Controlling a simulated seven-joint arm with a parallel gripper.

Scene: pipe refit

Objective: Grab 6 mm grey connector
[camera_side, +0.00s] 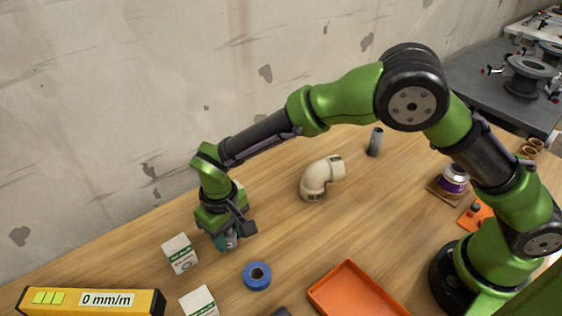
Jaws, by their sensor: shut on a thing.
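My gripper (229,239) is low over the left part of the wooden table, pointing down. It is shut on a small grey-teal piece (226,243), mostly hidden by the fingers. I cannot tell whether this piece is the 6 mm grey connector, and no size marking is readable. A grey cylindrical pipe piece (375,142) stands upright farther back on the table, well apart from my gripper.
A beige elbow pipe (320,178) stands mid-table. White boxes (180,253) and a blue tape roll (257,276) are near my gripper. The wall rises behind.

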